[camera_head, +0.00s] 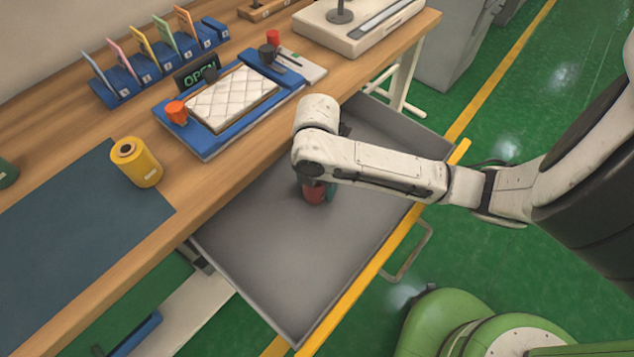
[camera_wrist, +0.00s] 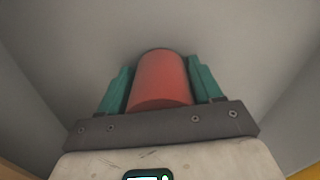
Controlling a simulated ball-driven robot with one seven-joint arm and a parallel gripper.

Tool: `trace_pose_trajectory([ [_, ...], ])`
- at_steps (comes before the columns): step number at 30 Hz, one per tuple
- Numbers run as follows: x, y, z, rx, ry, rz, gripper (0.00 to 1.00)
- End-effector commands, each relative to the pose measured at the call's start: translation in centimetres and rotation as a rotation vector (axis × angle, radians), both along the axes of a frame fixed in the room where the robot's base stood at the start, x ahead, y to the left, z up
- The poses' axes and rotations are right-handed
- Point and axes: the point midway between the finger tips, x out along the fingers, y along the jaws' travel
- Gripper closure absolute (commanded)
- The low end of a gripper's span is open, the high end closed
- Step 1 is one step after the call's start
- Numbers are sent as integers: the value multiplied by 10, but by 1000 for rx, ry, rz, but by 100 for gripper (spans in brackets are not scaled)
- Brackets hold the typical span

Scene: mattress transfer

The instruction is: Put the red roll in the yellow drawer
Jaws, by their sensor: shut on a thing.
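The red roll (camera_wrist: 160,82) is between the two green fingers of my gripper (camera_wrist: 160,85) in the wrist view, and the fingers are shut on it. In the head view the red roll (camera_head: 314,194) shows under my gripper (camera_head: 320,188), within the outline of the open drawer. The drawer (camera_head: 270,245) is grey inside with a yellow front edge (camera_head: 385,255) and is pulled out from under the bench. In the wrist view the grey drawer surface (camera_wrist: 60,50) surrounds the roll. I cannot tell whether the roll touches the drawer floor.
The wooden bench (camera_head: 90,150) holds a yellow roll (camera_head: 136,163), a dark mat (camera_head: 80,225), and a blue tray (camera_head: 215,143) with a white quilted pad (camera_head: 232,98). A row of coloured cards stands behind. Green floor lies beyond the drawer handle (camera_head: 412,255).

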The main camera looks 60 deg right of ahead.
Motion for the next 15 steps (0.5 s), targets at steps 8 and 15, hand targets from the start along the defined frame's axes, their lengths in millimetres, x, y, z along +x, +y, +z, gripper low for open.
trace_pose_trajectory([
  [8,0,0,-2,-1,0,0,34],
  [15,0,0,-2,-1,0,0,12],
])
